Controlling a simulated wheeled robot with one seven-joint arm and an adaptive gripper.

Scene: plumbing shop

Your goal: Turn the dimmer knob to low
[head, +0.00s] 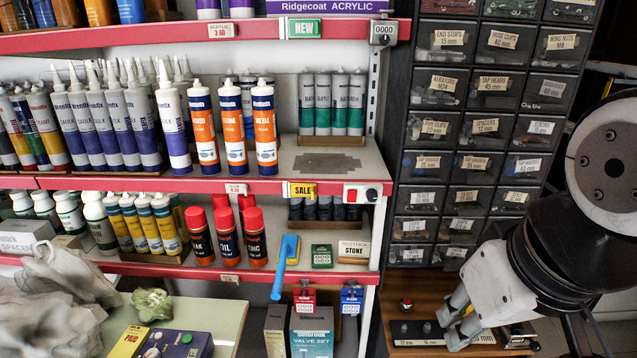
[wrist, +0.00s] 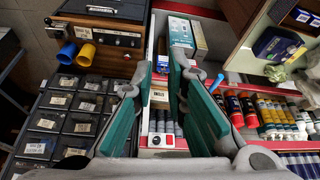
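A small white box (head: 361,193) with a red switch and a round dark knob (head: 372,195) sits on the red shelf edge, right of the yellow SALE tag. It looks like the dimmer; the knob's setting is too small to read. In the wrist view the white box (wrist: 160,140) shows between the bases of my fingers. My gripper (head: 447,322) is at the lower right in the head view, below and right of the box and apart from it. In the wrist view my gripper (wrist: 160,68) is open, its green-padded fingers apart, with nothing held.
A wooden box (head: 405,305) with a dark panel is beside my gripper; it also shows in the wrist view (wrist: 128,60). Drawer cabinets (head: 470,130) stand behind. Cartridges and spray cans (head: 255,238) fill the shelves to the left. A blue-handled tool (head: 284,265) hangs over the lower shelf edge.

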